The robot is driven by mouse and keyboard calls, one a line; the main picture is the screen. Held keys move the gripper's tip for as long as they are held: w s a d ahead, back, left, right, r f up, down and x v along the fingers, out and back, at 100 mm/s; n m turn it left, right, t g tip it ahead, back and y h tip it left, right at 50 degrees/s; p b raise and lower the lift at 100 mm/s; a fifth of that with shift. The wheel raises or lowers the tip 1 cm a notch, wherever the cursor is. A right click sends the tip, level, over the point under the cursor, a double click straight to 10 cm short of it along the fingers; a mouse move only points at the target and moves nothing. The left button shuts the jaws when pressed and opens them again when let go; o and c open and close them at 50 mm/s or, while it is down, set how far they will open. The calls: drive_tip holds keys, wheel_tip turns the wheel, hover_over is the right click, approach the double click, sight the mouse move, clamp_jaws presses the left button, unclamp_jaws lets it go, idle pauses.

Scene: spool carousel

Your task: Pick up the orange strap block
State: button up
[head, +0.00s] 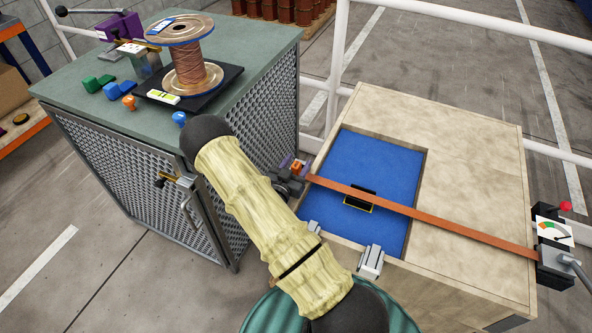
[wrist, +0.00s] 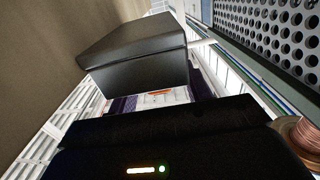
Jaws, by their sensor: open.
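A small orange block (head: 297,167) sits at the left end of a long orange strap (head: 420,215), beside a purple part on the left edge of the wooden crate. My arm passes in front of the cabinet in the head view. The gripper's fingertips are not clear there. In the wrist view my gripper (wrist: 155,95) shows as dark parts with a gap between them; it is open. Through that gap I see purple and white surfaces with a small orange mark. I cannot tell whether that mark is the block. Nothing shows as held.
The wooden crate (head: 470,140) has a blue recess (head: 390,160) with a black buckle under the strap. A gauge (head: 553,232) stands at its right. The green-topped cabinet (head: 90,70) carries a copper spool (head: 190,65) and small coloured pieces. White rails run behind.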

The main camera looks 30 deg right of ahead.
sight(296, 164)
clamp_jaws()
idle(0.3)
drive_tip(key=shift+r, duration=0.1)
wheel_tip(296, 164, up, 10)
drive_tip(key=shift+f, duration=0.1)
idle(0.5)
